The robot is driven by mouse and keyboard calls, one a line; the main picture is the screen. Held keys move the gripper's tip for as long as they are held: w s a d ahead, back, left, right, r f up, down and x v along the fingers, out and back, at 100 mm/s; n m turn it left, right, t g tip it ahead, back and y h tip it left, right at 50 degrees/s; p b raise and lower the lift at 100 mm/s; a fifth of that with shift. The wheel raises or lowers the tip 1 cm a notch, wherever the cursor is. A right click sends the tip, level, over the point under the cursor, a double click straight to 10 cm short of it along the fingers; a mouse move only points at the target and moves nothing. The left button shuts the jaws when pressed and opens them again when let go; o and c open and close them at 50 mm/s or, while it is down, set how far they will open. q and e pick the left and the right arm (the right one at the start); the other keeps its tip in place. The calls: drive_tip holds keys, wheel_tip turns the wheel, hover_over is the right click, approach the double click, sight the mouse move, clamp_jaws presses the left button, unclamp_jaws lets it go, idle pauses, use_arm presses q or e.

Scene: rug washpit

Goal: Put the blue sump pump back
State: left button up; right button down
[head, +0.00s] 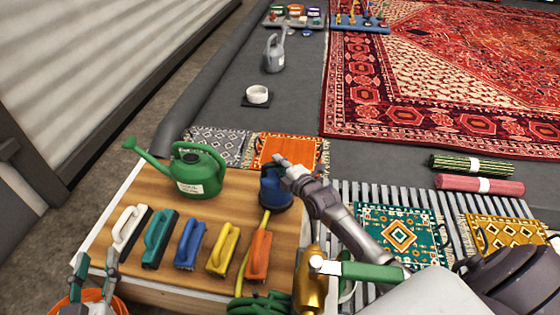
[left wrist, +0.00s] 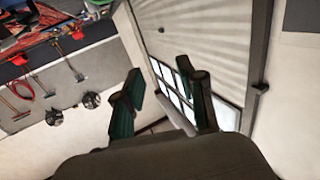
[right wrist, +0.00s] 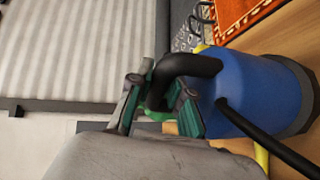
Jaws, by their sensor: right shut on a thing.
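The blue sump pump (head: 272,192) is at the back right corner of the wooden bench top (head: 150,187). My right gripper (head: 284,165) is shut on its black handle. In the right wrist view the blue pump body (right wrist: 258,92) is beside the fingers (right wrist: 160,98), with its dark base toward the wood. I cannot tell whether the base touches the bench. A yellow hose (head: 264,222) runs just in front of the pump. My left gripper (head: 95,268) is open and empty at the front left; its spread fingers (left wrist: 165,98) show in the left wrist view.
A green watering can (head: 200,175) stands left of the pump. Several coloured brushes (head: 188,245) line the bench front. An orange rug (head: 285,150) lies behind the pump, and a slatted rack (head: 343,195) is to the right.

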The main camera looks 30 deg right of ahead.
use_arm(q)
drive_tip(key=shift+d+r+t+h, duration=0.15)
drive_tip(key=shift+r+t, duration=0.2)
drive_tip(key=shift+r, duration=0.3)
drive_tip(key=shift+d+r+t+h, duration=0.15)
drive_tip(key=shift+r+t, duration=0.2)
drive_tip(key=shift+r, duration=0.25)
use_arm(e)
drive_tip(key=shift+w+f, duration=0.15)
use_arm(q)
drive_tip(key=shift+a, duration=0.1)
use_arm(e)
drive_tip(key=shift+f, duration=0.1)
drive_tip(key=c, duration=1.4)
unclamp_jaws()
drive_tip(key=shift+f, duration=0.3)
drive_tip(key=o, duration=0.3)
drive_tip(key=shift+r, duration=0.1)
use_arm(q)
drive_tip(key=shift+r, duration=0.1)
